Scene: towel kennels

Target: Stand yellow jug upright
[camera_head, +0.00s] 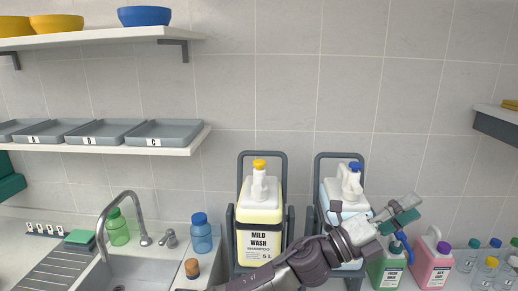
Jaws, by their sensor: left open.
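The yellow jug (260,213) has a white neck, a yellow cap and a "MILD WASH SHAMPOO 5 L" label. It appears upright in the left of two dark grey frames against the tiled wall. My left arm crosses in front of its lower right part and hides that corner. My left gripper (409,209) is open, to the right of the yellow jug and well apart from it, just right of the blue-capped jug (344,189). Nothing shows between its fingers. My right gripper is not in view.
The blue-capped jug stands in the right frame, partly behind my left arm. Green (386,272) and pink (432,262) jugs and several small bottles crowd the right. A sink (135,268) with a tall tap (106,214) and a blue bottle (201,236) lie left. Shelves hang above.

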